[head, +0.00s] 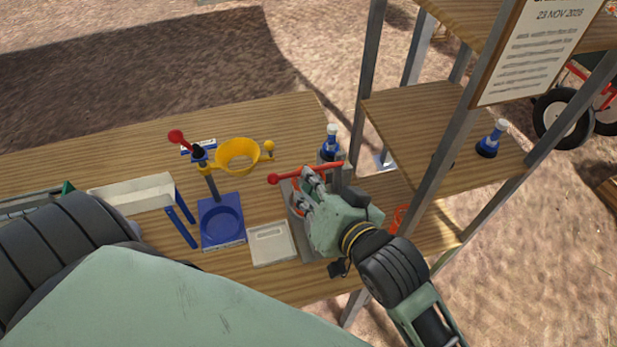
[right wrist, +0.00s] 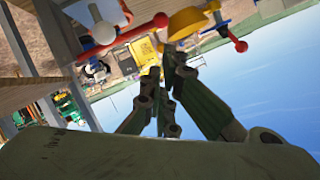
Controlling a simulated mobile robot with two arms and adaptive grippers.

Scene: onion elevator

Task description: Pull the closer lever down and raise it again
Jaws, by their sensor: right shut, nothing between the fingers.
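A red lever with a ball end (head: 273,179) lies roughly level over a grey stand on the table, reaching left from a post. It also shows in the right wrist view (right wrist: 138,33), near the top. My right gripper (head: 311,182) is shut and empty, its fingers just below the lever in the picture; I cannot tell whether they touch it. In the right wrist view its fingertips (right wrist: 164,72) are together, apart from the lever in the picture. A second red-balled lever (head: 176,137) rises from a blue stand (head: 221,222) farther left. My left gripper is out of view.
A yellow bowl-like funnel (head: 238,156) stands left of the red lever. A pale square tray (head: 272,244) lies left of my right gripper. A blue bottle-like piece (head: 331,142) stands behind the lever. Metal shelf posts (head: 370,60) rise close on the right.

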